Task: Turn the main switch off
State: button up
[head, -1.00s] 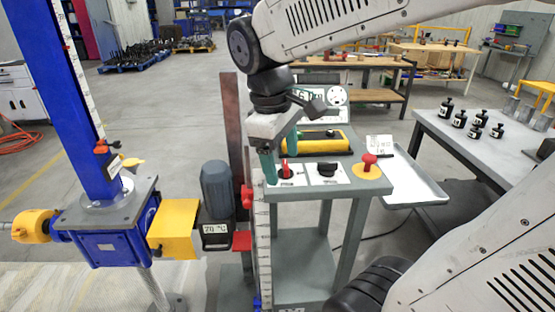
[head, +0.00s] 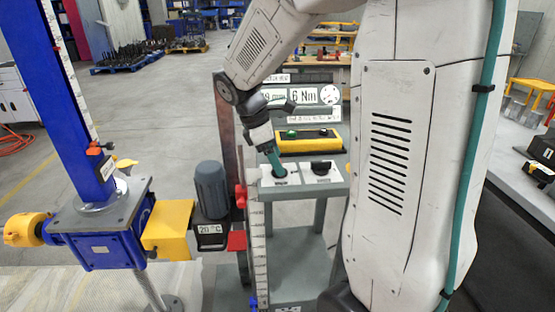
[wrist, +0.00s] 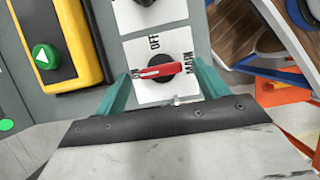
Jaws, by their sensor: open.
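The main switch (wrist: 165,71) is a red handle on a round black base, on a white plate marked ON, OFF and MAIN. In the wrist view its handle lies crosswise, with its white-marked end towards ON at the left; OFF is above it. My gripper (wrist: 160,84) is open, with one teal finger left of the switch and one right of it. The handle lies between the fingertips, with no clear contact visible. In the head view my gripper (head: 277,167) points down at the switch's plate and largely hides the handle.
A black knob (head: 321,167) is on the plate beside the switch. A yellow box with a green button (wrist: 45,56) is close by. The blue screw jack (head: 105,240) and grey motor (head: 212,190) stand left of the panel. My arm hides the panel's right side.

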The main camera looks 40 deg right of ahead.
jog(key=shift+s+d+f, duration=0.15)
jog(key=shift+d+f, duration=0.05)
jog(key=shift+f, duration=0.35)
jog(key=shift+c, duration=0.3)
jog(key=c, duration=0.9)
